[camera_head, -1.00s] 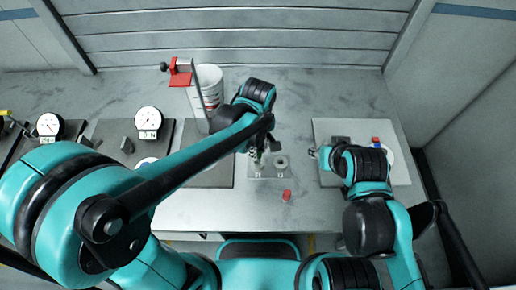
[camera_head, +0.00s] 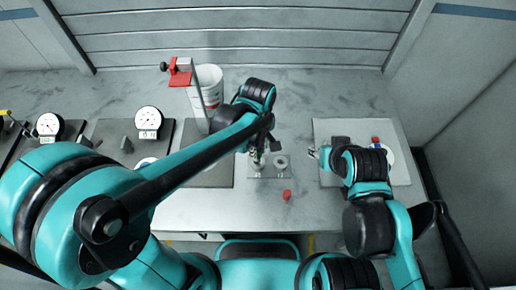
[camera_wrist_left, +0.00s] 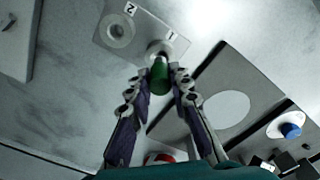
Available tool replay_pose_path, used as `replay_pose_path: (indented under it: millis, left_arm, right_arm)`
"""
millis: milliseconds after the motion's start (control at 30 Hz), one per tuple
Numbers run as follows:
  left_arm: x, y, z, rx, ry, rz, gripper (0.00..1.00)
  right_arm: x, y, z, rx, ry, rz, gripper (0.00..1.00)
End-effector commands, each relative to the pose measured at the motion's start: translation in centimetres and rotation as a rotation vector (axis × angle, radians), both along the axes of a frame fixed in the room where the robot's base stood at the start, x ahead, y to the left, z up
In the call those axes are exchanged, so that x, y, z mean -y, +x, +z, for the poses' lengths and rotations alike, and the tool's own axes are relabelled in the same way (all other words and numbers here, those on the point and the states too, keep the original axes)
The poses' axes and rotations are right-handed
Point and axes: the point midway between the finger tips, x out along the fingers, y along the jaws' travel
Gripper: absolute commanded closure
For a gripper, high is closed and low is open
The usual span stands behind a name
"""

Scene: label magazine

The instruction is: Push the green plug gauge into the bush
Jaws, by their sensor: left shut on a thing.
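The green plug gauge (camera_wrist_left: 159,76) is between the fingertips of my left gripper (camera_wrist_left: 158,86), which is shut on it. Its far end overlaps the bush marked 1 (camera_wrist_left: 157,47) in the left wrist view. I cannot tell whether the end is inside the bore or how deep. A second bush, marked 2 (camera_wrist_left: 118,30), stands beside it on the same plate, its hole empty; it also shows in the head view (camera_head: 281,163). In the head view my left gripper (camera_head: 262,146) is over the plate, partly hidden by its arm. My right gripper (camera_head: 317,153) is at the white board, its fingers unclear.
A small red piece (camera_head: 287,195) lies in front of the plate. A white tub (camera_head: 208,87) and a red clamp-like part (camera_head: 181,72) stand behind left. Dial gauges (camera_head: 148,121) stand on dark mats further left. The white board (camera_head: 390,130) is at the right.

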Motion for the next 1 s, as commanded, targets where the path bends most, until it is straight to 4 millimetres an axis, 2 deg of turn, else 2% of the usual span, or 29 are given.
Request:
replay_pose_path:
  millis: [1000]
  left_arm:
    - [0.0,0.0,-2.6,0.0,0.0,0.0,1.0]
  right_arm:
    - [0.0,0.0,-2.1,0.0,0.0,0.0,0.57]
